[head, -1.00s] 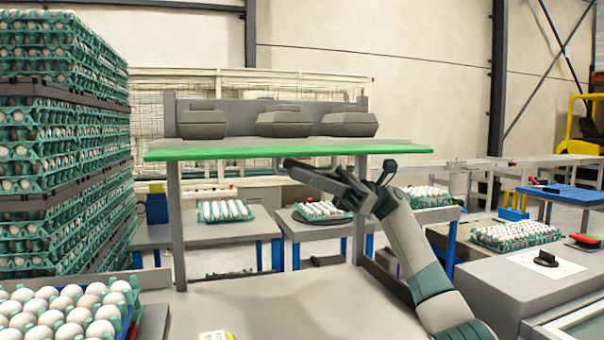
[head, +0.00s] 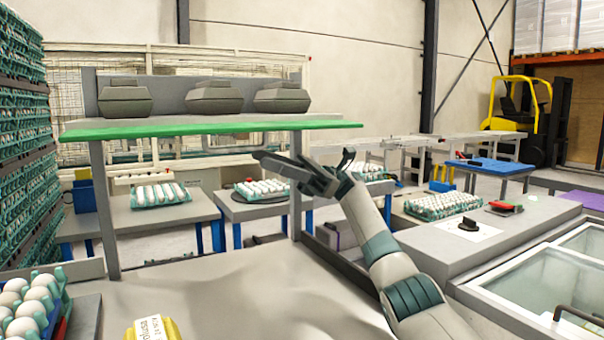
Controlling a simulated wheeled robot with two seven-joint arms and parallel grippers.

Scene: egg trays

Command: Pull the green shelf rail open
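The green shelf rail (head: 200,129) runs along the front edge of a grey shelf in the head view, left of centre. My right gripper (head: 285,168) is in front of the shelf's right half, a little below the rail in the picture. Its dark fingers point up and to the left. A gap shows between the gripper and the rail, and nothing shows held. The fingers are seen edge-on, so their opening is unclear. My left gripper is out of view.
Several grey egg boxes (head: 215,98) stand on the shelf. Stacked egg trays (head: 25,150) rise at the left, with loose eggs (head: 30,300) below. A yellow item (head: 152,328) lies at the bottom. The grey worktop (head: 230,290) is largely clear. A glass-topped machine (head: 540,265) stands at the right.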

